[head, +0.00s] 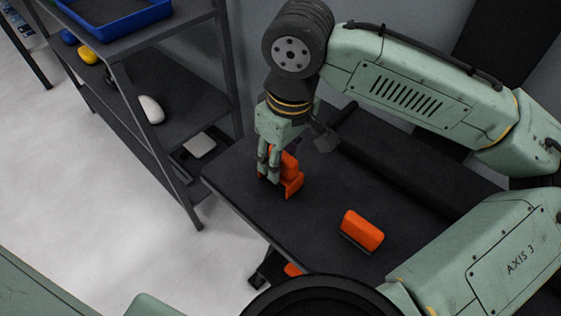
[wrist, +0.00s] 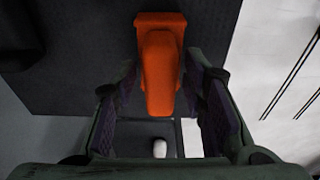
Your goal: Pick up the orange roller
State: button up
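The orange roller (head: 291,178) is an upright, chunky orange tool on the dark table, near its left part. My gripper (head: 268,172) points down at it, and the fingers cover part of it in the head view. In the wrist view the roller (wrist: 160,70) shows between the two fingers of my gripper (wrist: 162,80), with its wider end at the top. The fingers are apart on either side of it, with a gap visible along the nearer part. Whether the fingertips touch it is hard to tell.
An orange block (head: 362,231) with a dark lower edge lies on the table (head: 322,213) to the right. Another orange piece (head: 293,269) shows below the table's front edge. A dark shelf (head: 192,110) at the left holds a blue tray (head: 118,24) and a white object (head: 151,109).

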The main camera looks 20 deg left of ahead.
grip_shut()
jog(key=shift+r, duration=0.1)
dwell(0.4)
notch_tip(320, 180, up, 10)
jog(key=shift+f, duration=0.1)
dwell(0.4)
jog(key=shift+c, duration=2)
grip_release()
grip_shut()
